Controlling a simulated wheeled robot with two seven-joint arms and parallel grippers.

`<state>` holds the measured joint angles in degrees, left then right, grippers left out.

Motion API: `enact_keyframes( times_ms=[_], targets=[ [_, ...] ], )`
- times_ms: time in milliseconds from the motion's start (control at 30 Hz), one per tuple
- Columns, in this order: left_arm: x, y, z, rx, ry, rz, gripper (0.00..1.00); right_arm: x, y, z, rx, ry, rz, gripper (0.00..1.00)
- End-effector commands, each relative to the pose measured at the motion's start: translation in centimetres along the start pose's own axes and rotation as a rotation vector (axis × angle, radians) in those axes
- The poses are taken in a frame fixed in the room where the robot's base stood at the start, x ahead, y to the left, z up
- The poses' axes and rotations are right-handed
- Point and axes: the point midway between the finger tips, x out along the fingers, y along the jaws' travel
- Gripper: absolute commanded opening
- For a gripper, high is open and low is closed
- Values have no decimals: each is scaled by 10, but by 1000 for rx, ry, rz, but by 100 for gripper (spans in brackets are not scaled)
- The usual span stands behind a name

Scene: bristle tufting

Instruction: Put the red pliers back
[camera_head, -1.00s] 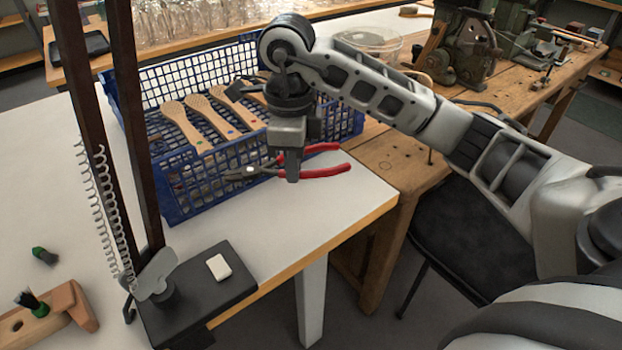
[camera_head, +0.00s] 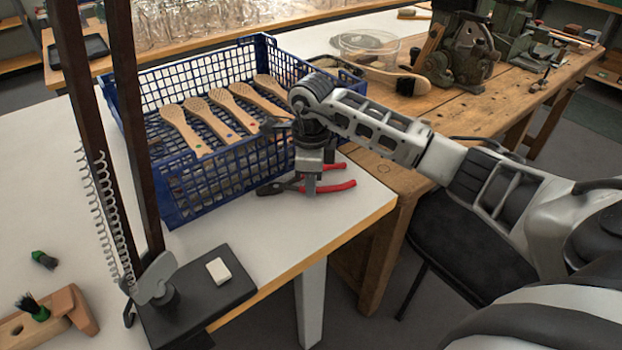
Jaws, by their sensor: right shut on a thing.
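The red pliers (camera_head: 338,187) have red handles and a dark metal head. They are at the white table's right side, just in front of the blue crate. My right gripper (camera_head: 311,187) points down and is shut on the pliers near the middle, where its fingers hide part of them. The pliers' head points left and the handles point right. I cannot tell whether they touch the table or hang slightly above it. My left gripper is not in view.
The blue crate (camera_head: 228,190) holds several wooden brush handles (camera_head: 208,122). A black block (camera_head: 195,300) with a white piece (camera_head: 218,271) stands at the table's front edge. A wooden bench (camera_head: 390,160) adjoins at right, with a clear bowl (camera_head: 366,50) and brushes.

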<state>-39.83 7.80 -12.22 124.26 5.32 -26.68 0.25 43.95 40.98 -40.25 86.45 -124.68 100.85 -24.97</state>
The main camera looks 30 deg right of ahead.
Motion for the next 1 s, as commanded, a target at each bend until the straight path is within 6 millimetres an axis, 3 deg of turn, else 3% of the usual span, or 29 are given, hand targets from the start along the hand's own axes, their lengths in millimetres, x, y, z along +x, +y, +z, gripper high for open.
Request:
enact_keyframes(
  times_ms=[233, 267, 333, 733, 1000],
  targets=[
    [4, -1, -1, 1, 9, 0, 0, 3, 0, 0, 0, 0, -2, 0],
    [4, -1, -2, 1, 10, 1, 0, 3, 0, 0, 0, 0, -1, 18],
    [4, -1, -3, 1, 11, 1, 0, 2, 0, 0, 0, 0, -1, 34],
    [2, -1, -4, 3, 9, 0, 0, -8, 0, 0, 0, -1, -2, 34],
    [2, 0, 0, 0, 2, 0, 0, -62, -1, 0, -1, -3, -6, 34]
  ],
)
